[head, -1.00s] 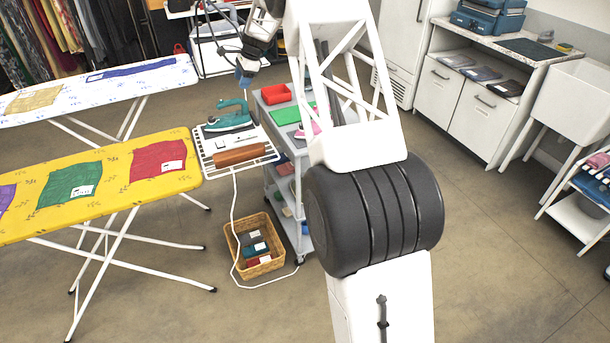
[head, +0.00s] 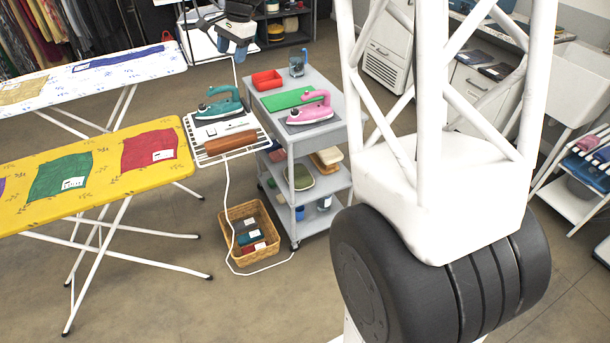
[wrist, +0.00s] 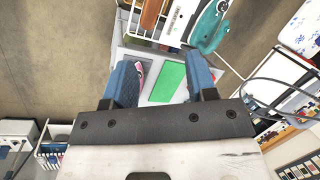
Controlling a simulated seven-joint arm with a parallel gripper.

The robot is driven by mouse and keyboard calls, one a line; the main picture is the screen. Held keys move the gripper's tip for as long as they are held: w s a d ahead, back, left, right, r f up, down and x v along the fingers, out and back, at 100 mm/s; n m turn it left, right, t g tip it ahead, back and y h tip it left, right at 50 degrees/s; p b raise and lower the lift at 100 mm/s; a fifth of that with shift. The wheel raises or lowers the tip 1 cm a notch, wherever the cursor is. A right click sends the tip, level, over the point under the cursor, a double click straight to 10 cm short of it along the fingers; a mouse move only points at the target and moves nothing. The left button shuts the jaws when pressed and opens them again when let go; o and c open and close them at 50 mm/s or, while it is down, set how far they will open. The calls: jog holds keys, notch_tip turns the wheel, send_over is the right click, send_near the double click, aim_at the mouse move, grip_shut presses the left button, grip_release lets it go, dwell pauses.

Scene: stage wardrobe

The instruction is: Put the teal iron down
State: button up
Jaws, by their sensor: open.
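The teal iron (head: 218,103) rests soleplate down on the white wire rack (head: 205,158) at the end of the yellow ironing board. It also shows at the top right of the wrist view (wrist: 208,27). My gripper (head: 238,50) is open and empty, apart from the iron and above it in the head view. In the wrist view its two blue fingers (wrist: 160,62) are spread over the grey cart, with the teal iron beyond the right finger.
A brown roll (head: 230,142) lies beside the iron. A wicker basket (head: 250,240) and white cord lie on the floor.

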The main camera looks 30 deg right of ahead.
jog(key=s+a+r+n+h, duration=0.1)
jog(key=s+r+n, duration=0.15)
jog(key=s, duration=1.05)
jog(key=s+a+r+n+h, duration=0.1)
jog(key=s+r+n, duration=0.15)
jog(key=s, duration=1.15)
jog(key=s+f+n, duration=0.3)
jog(key=s, duration=0.8)
jog(key=s+f+n+h, duration=0.1)
jog(key=s+f+n, duration=0.2)
jog(key=s, duration=0.8)
jog(key=shift+s+a+f+t, duration=0.2)
jog(key=shift+s+f+t, duration=0.15)
jog(key=shift+f, duration=0.4)
jog(key=shift+o, duration=0.4)
jog(key=shift+w, duration=0.1)
